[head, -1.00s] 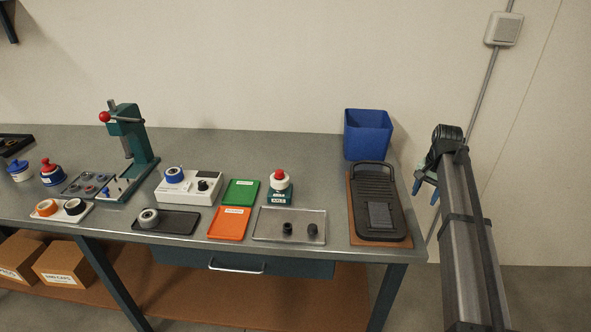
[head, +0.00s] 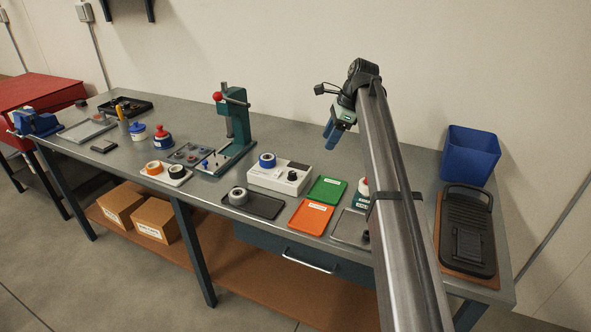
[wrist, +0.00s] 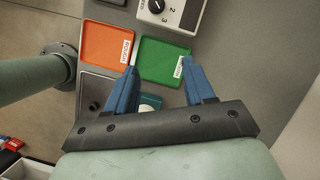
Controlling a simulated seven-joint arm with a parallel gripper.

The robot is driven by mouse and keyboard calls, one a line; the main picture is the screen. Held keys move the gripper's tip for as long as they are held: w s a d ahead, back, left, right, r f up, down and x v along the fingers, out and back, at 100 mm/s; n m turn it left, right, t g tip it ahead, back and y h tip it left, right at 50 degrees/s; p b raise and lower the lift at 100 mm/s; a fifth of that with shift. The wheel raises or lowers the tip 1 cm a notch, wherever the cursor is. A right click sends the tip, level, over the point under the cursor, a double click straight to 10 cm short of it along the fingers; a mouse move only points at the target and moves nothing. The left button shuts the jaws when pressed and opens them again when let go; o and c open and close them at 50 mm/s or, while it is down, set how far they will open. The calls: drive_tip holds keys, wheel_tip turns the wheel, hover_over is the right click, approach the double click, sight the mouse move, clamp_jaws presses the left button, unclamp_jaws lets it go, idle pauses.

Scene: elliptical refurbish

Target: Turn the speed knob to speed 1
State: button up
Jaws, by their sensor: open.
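The speed knob (head: 292,177) is a small black dial on the right part of a white box (head: 262,182) near the bench's front edge. The knob (wrist: 156,6) also shows at the top edge of the wrist view, partly cut off, with digits 2 and 3 beside it on the box (wrist: 186,16). I cannot tell its exact setting. My gripper (head: 331,134) is above the bench, behind and right of the box, apart from it. In the wrist view its blue fingers (wrist: 158,68) are spread and empty, over the tray area.
A green tray (head: 327,191) and an orange tray (head: 311,218) lie right of the box. A teal press (head: 238,125) stands to its left behind, and a dark tray with a grey roll (head: 238,197) is at its front. A blue bin (head: 470,155) stands at the right.

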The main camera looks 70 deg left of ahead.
approach(293, 172)
drive_tip(key=shift+m, duration=0.3)
drive_tip(key=x, duration=0.8)
drive_tip(key=shift+s+d+f, duration=0.15)
drive_tip(key=shift+f, duration=0.05)
drive_tip(key=shift+c, duration=0.2)
clamp_jaws()
drive_tip(key=shift+h, duration=0.3)
drive_tip(key=n, duration=0.1)
drive_tip(key=n+h, duration=0.1)
drive_tip(key=n, duration=0.3)
drive_tip(key=shift+a+g+h, duration=0.3)
drive_tip(key=shift+g+h, duration=0.1)
drive_tip(key=n+h, duration=0.1)
drive_tip(key=n, duration=0.2)
drive_tip(key=n+t+h, duration=0.1)
drive_tip(key=n, duration=0.2)
drive_tip(key=shift+a+n, duration=0.1)
drive_tip(key=shift+n, duration=0.2)
